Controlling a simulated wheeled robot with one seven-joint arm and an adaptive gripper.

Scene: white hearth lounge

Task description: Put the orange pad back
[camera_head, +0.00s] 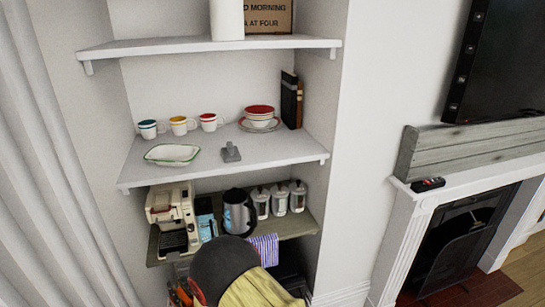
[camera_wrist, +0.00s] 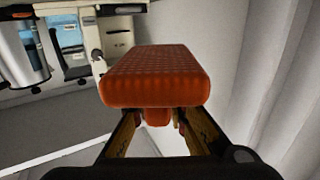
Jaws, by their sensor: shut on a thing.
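The orange pad (camera_wrist: 157,82) is a thick block with rounded edges and a dotted texture. It fills the middle of the wrist view. My gripper (camera_wrist: 157,122) is shut on a small orange part under the pad's near edge, with one yellow and black finger on each side. The pad is held off the furniture, with the pale wall and the shelf items beyond it. In the head view my dark and yellow arm covers the bottom centre. The pad cannot be made out clearly there.
The middle shelf (camera_head: 280,152) holds several cups, a red bowl (camera_head: 260,115), a white dish (camera_head: 172,154) and a small grey object (camera_head: 230,152). Below are a coffee machine (camera_head: 173,215), kettle (camera_head: 239,212) and jars (camera_head: 279,199). A curtain (camera_head: 40,170) hangs left; a fireplace (camera_head: 455,240) stands right.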

